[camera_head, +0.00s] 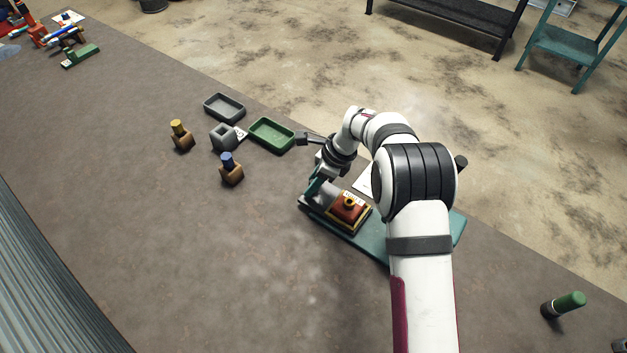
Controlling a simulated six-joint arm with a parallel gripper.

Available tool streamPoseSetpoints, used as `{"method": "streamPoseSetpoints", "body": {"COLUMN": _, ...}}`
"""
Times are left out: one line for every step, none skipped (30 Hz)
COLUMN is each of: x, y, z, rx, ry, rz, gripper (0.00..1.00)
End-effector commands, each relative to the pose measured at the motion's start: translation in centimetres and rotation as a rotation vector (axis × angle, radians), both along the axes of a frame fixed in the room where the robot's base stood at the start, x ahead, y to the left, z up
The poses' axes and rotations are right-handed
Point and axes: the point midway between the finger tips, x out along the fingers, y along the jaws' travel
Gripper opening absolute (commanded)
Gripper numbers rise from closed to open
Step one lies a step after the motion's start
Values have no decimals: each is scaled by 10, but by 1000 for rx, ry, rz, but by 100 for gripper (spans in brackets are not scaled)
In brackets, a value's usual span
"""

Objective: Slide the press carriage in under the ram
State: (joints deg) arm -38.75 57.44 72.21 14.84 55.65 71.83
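The press has a long teal base (373,237) on the bench at the centre right. A red block with a yellow rim and a dark, yellow-ringed top (349,208), apparently the press carriage, sits on the base near its left end. My gripper (319,182) points down at the left end of the base, just left of the red block. Its fingers are small and blend with the teal parts there, so I cannot tell whether they are open or touching anything. My arm covers the middle of the press, and I cannot make out the ram.
A green tray (271,134), a grey tray (224,107) and a grey block (224,138) stand left of the press. Brown blocks with a blue top (231,170) and a yellow top (181,136) are nearby. The bench front left is clear.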

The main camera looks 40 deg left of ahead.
Motion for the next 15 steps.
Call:
{"method": "streamPoseSetpoints", "body": {"x": 0, "y": 0, "z": 0, "rx": 0, "ry": 0, "rz": 0, "gripper": 30}}
{"method": "streamPoseSetpoints", "body": {"x": 0, "y": 0, "z": 0, "rx": 0, "ry": 0, "rz": 0, "gripper": 24}}
{"method": "streamPoseSetpoints", "body": {"x": 0, "y": 0, "z": 0, "rx": 0, "ry": 0, "rz": 0, "gripper": 17}}
{"method": "streamPoseSetpoints", "body": {"x": 0, "y": 0, "z": 0, "rx": 0, "ry": 0, "rz": 0, "gripper": 12}}
{"method": "streamPoseSetpoints", "body": {"x": 0, "y": 0, "z": 0, "rx": 0, "ry": 0, "rz": 0, "gripper": 6}}
{"method": "streamPoseSetpoints", "body": {"x": 0, "y": 0, "z": 0, "rx": 0, "ry": 0, "rz": 0, "gripper": 0}}
{"method": "streamPoseSetpoints", "body": {"x": 0, "y": 0, "z": 0, "rx": 0, "ry": 0, "rz": 0, "gripper": 0}}
{"method": "streamPoseSetpoints", "body": {"x": 0, "y": 0, "z": 0, "rx": 0, "ry": 0, "rz": 0, "gripper": 0}}
{"method": "streamPoseSetpoints", "body": {"x": 0, "y": 0, "z": 0, "rx": 0, "ry": 0, "rz": 0, "gripper": 0}}
{"method": "streamPoseSetpoints", "body": {"x": 0, "y": 0, "z": 0, "rx": 0, "ry": 0, "rz": 0, "gripper": 0}}
{"method": "streamPoseSetpoints", "body": {"x": 0, "y": 0, "z": 0, "rx": 0, "ry": 0, "rz": 0, "gripper": 0}}
{"method": "streamPoseSetpoints", "body": {"x": 0, "y": 0, "z": 0, "rx": 0, "ry": 0, "rz": 0, "gripper": 0}}
{"method": "streamPoseSetpoints", "body": {"x": 0, "y": 0, "z": 0, "rx": 0, "ry": 0, "rz": 0, "gripper": 0}}
{"method": "streamPoseSetpoints", "body": {"x": 0, "y": 0, "z": 0, "rx": 0, "ry": 0, "rz": 0, "gripper": 0}}
{"method": "streamPoseSetpoints", "body": {"x": 0, "y": 0, "z": 0, "rx": 0, "ry": 0, "rz": 0, "gripper": 0}}
